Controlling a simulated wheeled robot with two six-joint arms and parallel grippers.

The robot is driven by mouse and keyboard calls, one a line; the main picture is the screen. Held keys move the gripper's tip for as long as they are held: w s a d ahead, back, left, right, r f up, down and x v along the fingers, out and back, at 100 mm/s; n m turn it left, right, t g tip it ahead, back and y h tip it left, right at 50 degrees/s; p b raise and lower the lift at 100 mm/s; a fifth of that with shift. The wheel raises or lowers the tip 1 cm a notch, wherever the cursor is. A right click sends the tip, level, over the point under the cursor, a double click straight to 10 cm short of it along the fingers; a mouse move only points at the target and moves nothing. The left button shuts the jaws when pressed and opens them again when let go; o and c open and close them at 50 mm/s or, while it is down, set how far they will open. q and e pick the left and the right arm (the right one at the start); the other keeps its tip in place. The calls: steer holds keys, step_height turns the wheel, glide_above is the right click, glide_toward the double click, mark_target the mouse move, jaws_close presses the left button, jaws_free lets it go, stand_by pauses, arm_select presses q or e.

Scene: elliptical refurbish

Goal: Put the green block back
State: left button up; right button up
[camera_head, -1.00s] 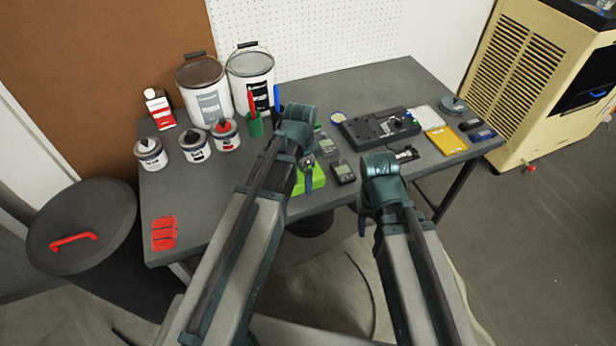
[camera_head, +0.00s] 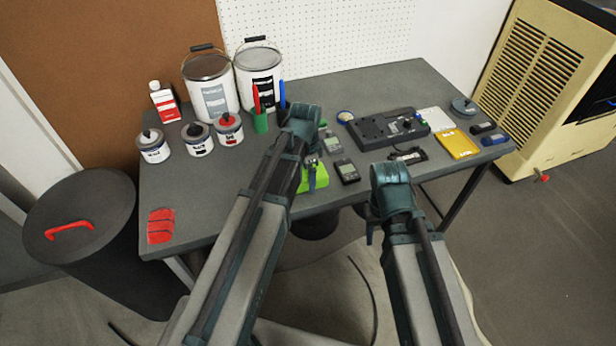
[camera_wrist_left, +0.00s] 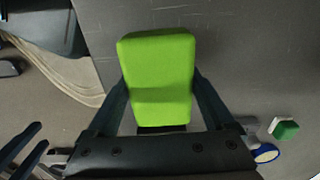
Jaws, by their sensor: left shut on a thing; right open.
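The green block (camera_head: 321,176) is at the front edge of the table, partly covered by my left gripper in the head view. My left gripper (camera_head: 311,172) is shut on it. In the left wrist view the green block (camera_wrist_left: 160,75) lies between the two fingers, with the table edge passing behind it. I cannot tell whether it touches the tabletop. My right gripper (camera_head: 371,224) is open and empty, just in front of the table edge, mostly hidden by its wrist.
Two meters (camera_head: 347,171) lie right of the block. A black device (camera_head: 372,130) and a yellow case (camera_head: 460,144) lie farther right. Small cans (camera_head: 198,139), large buckets (camera_head: 209,86) and a green cup (camera_head: 261,122) with pens stand behind. The left front tabletop is mostly clear, except a red item (camera_head: 161,226).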

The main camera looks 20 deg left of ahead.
mark_target(307, 173)
arm_select(q)
steer(key=shift+f, duration=0.2)
steer(key=o, duration=1.2)
steer(key=shift+s, duration=0.15)
steer(key=shift+r, duration=0.15)
steer(key=shift+r+p, duration=0.5)
steer(key=shift+p, duration=0.1)
step_height(307, 173, up, 11)
steer(key=p, duration=1.1)
steer(key=s+d+n, duration=0.2)
steer(key=s+d, duration=0.1)
steer(key=s, duration=0.1)
steer(key=s+d+n+y, duration=0.1)
steer(key=s+d+n, duration=0.2)
steer(key=s+d, duration=0.1)
steer(key=s+d+n, duration=0.2)
steer(key=s+d, duration=0.1)
steer(key=s, duration=0.3)
steer(key=shift+d+r, duration=0.2)
steer(key=shift+d, duration=0.05)
